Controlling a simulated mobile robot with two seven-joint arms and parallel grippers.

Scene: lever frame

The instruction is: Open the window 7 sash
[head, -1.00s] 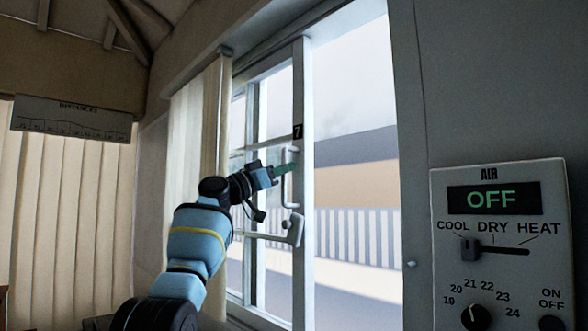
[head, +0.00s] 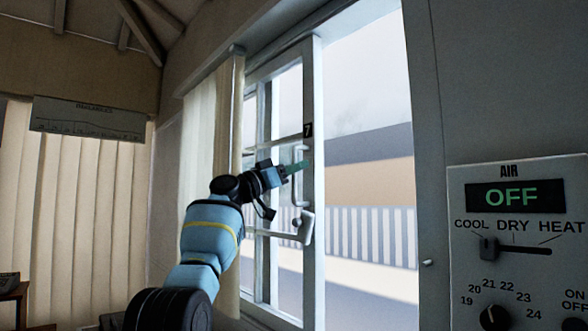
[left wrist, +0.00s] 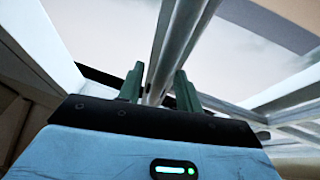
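The window 7 sash (head: 314,180) is a pale frame with a black "7" label (head: 308,130) on its right stile. A pale vertical bar handle (head: 299,190) stands on that stile, with a lever-like catch (head: 304,228) below it. My left gripper (head: 298,166) reaches in from the left, its green fingertips at the upper part of the handle. In the left wrist view the fingers (left wrist: 160,88) stand close on both sides of a pale bar, apparently shut on the handle; the contact itself is partly hidden. My right gripper is out of view.
A clear-looking span lies between the sash and the right jamb (head: 428,200). A curtain (head: 208,140) hangs left of the sash, near my left arm. An air control panel (head: 515,235) reading "OFF" is on the right wall.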

